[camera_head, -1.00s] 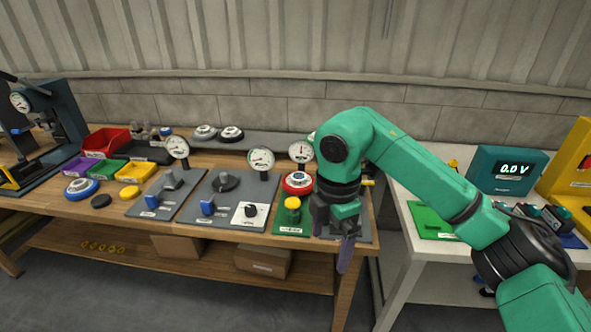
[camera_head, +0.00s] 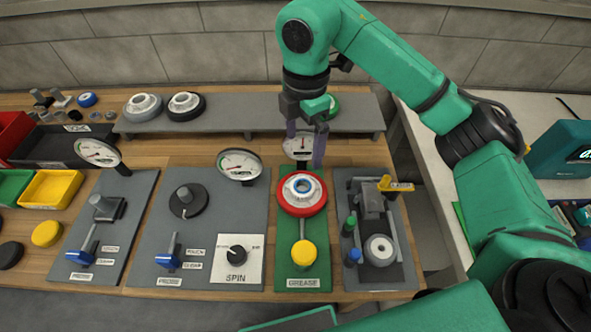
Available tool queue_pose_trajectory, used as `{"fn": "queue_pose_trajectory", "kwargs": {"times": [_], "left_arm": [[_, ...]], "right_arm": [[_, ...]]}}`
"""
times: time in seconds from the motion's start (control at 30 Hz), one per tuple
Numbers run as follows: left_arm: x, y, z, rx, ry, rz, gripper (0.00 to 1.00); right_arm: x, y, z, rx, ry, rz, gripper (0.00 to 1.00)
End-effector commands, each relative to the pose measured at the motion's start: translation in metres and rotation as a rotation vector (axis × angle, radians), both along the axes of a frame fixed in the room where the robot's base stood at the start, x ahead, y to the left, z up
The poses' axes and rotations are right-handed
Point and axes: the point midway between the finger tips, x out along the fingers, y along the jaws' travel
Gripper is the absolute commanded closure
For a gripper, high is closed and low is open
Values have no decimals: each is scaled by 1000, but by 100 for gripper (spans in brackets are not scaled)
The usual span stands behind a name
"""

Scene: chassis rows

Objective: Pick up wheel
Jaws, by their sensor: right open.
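My right gripper (camera_head: 305,157) is open, its two fingers pointing down, with nothing seen between them. It hangs in front of the grey shelf, beyond the red-rimmed wheel (camera_head: 285,200), and partly covers a dial gauge. The red-rimmed wheel sits on the green GREASE board (camera_head: 284,262) and has a pale hub with a blue ring. On the shelf, a grey wheel (camera_head: 132,110) and a black-rimmed wheel (camera_head: 199,111) lie to the left. My left gripper is out of view.
The grey shelf (camera_head: 240,122) runs along the back of the bench. Dial gauges (camera_head: 239,165) stand between it and the grey fixture boards (camera_head: 215,215). A grey fixture (camera_head: 372,215) with a yellow lever stands right of the GREASE board. Bins (camera_head: 50,188) are at the left.

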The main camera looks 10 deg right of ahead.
Motion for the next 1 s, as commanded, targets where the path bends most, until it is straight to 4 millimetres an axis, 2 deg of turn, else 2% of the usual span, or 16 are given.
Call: {"fn": "queue_pose_trajectory", "kwargs": {"times": [0.17, 0.3, 0.47, 0.63, 0.73, 0.9, 0.93, 1.0], "left_arm": [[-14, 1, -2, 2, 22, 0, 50], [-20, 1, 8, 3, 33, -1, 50], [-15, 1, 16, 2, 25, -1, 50], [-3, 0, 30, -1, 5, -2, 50], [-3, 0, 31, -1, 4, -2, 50], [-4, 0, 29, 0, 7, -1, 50], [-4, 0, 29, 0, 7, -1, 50], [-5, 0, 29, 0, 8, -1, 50]], "right_arm": [[-2, 0, -45, -1, 9, 0, 0], [-1, -1, -73, -2, 5, -2, 0], [0, 0, -93, 0, 4, -1, 0], [2, 1, -126, -1, 5, -1, 0], [2, 1, -137, -2, 2, 0, 0], [3, 1, -139, -1, 0, 0, 0], [3, 1, -138, -1, 0, 0, 8], [3, 1, -138, 0, 0, 0, 34]]}}
